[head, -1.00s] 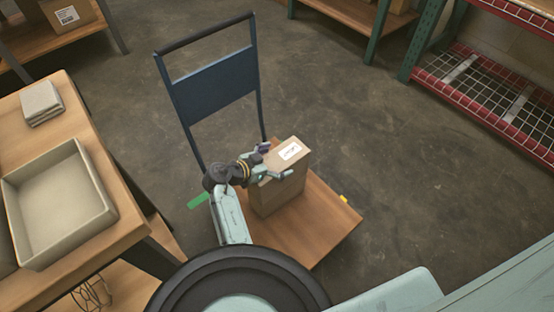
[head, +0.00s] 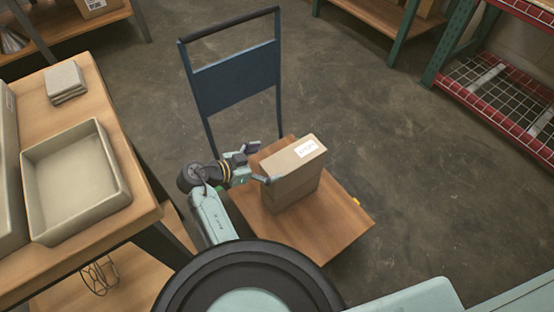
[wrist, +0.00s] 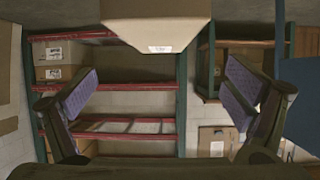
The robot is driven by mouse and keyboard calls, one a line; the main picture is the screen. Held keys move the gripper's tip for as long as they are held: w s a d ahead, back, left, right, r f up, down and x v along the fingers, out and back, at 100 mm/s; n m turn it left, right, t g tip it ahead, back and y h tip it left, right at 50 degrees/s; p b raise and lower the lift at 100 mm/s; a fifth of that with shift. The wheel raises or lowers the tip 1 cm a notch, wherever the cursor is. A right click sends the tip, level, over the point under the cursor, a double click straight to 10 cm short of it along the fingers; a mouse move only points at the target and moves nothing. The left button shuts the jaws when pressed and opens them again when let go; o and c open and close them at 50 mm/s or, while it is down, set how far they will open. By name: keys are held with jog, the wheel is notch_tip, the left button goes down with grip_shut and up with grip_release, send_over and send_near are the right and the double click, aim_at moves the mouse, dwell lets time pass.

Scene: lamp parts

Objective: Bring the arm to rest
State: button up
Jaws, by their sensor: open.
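My gripper (head: 259,164) is open and empty in the head view, just left of a cardboard box. The cardboard box (head: 296,176) with a white label stands upright on the wooden deck of a cart (head: 333,229). In the wrist view, my gripper's two purple-padded fingers (wrist: 160,95) are spread wide with nothing between them. The box (wrist: 157,30) shows at the top of that view, beyond the fingers. In the head view a fingertip overlaps the box's left side; I cannot tell whether it touches.
The cart has an upright blue handle (head: 237,82). A wooden table (head: 108,88) at left holds an open beige tray (head: 122,205) and a stack of grey pieces (head: 65,82). Red-edged racking (head: 500,88) stands at the right. The floor between is clear.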

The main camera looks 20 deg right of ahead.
aim_at(294, 156)
jog(key=shift+s+a+r, duration=0.15)
jog(key=shift+a+r, duration=0.05)
jog(key=shift+a, duration=0.1)
jog(key=shift+d, duration=0.1)
jog(key=p+x, duration=0.1)
jog(key=x, duration=1)
jog(key=shift+d+f, duration=0.1)
jog(key=shift+d, duration=0.15)
jog(key=shift+w+d, duration=0.15)
jog(key=shift+w, duration=0.05)
jog(key=shift+s+a+r, duration=0.1)
jog(key=shift+r, duration=0.7)
jog(key=shift+s+a+r, duration=0.1)
jog(key=shift+r, duration=0.75)
jog(key=shift+f, duration=0.15)
